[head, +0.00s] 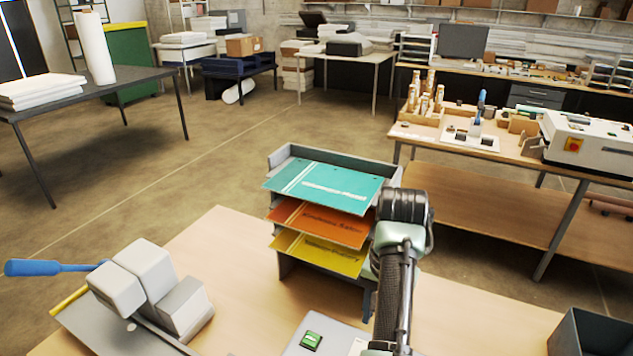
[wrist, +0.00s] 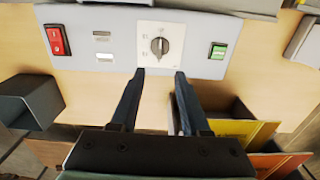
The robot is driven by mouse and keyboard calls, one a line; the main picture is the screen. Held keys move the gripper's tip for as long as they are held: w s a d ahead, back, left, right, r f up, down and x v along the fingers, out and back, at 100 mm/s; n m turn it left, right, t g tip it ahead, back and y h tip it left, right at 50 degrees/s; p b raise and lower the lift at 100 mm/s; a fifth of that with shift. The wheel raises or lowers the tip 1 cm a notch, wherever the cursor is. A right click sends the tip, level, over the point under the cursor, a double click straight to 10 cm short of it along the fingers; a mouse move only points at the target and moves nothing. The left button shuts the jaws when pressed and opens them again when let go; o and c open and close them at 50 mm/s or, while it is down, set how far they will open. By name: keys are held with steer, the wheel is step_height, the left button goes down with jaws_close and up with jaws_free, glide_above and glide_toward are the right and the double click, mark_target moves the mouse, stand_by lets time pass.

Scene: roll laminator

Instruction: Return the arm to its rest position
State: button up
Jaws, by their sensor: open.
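My arm (head: 395,270) rises from the bottom of the head view, bent at a dark joint in front of the right side of the paper tray rack. My gripper (wrist: 160,76) shows in the wrist view, with two dark fingers apart and nothing between them. The fingers point toward a light grey control panel (wrist: 193,60) with a red switch (wrist: 57,39), a dial (wrist: 159,46) and a green button (wrist: 218,51). The gap between fingertips and panel is hard to judge. The gripper itself does not show in the head view.
A tray rack (head: 290,152) holds teal (head: 330,187), orange (head: 318,222) and yellow (head: 317,254) folders close beside my arm. A grey machine with a blue lever (head: 50,267) stands at left. A dark open box (head: 595,333) stands at lower right. Bare tabletop (head: 480,320) lies between.

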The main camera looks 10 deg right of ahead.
steer(key=w+a+r+n+t+h+b, duration=0.1)
steer(key=w+a+r+t, duration=0.1)
steer(key=w+r+t, duration=0.3)
steer(key=w+a+r+n+t+h+b, duration=0.1)
steer(key=w+a+r+t+b, duration=0.1)
steer(key=r+t, duration=0.35)
steer(key=w+a+r+n+t+h+b, duration=0.1)
steer(key=w+a+r+t, duration=0.15)
steer(key=r, duration=0.55)
steer(key=s+a+r+n+t+b, duration=0.1)
steer(key=s+a+r+t, duration=0.15)
steer(key=r, duration=0.25)
steer(key=s+a+r+n+t+b, duration=0.1)
steer(key=r+t, duration=0.2)
steer(key=r, duration=0.3)
steer(key=s+a+r+t+y, duration=0.1)
steer(key=s+a+r+t, duration=0.1)
steer(key=s, duration=0.4)
steer(key=s+a+r+n+t+y+b, duration=0.1)
steer(key=s+a+r+t, duration=0.1)
steer(key=s+r+t, duration=0.2)
steer(key=s+a+r+n+t+y, duration=0.1)
steer(key=s+a+r+t, duration=0.1)
steer(key=s+r, duration=0.5)
steer(key=shift+s+a+r+t, duration=0.2)
steer(key=shift+s+r+t, duration=0.2)
steer(key=shift+s, duration=0.45)
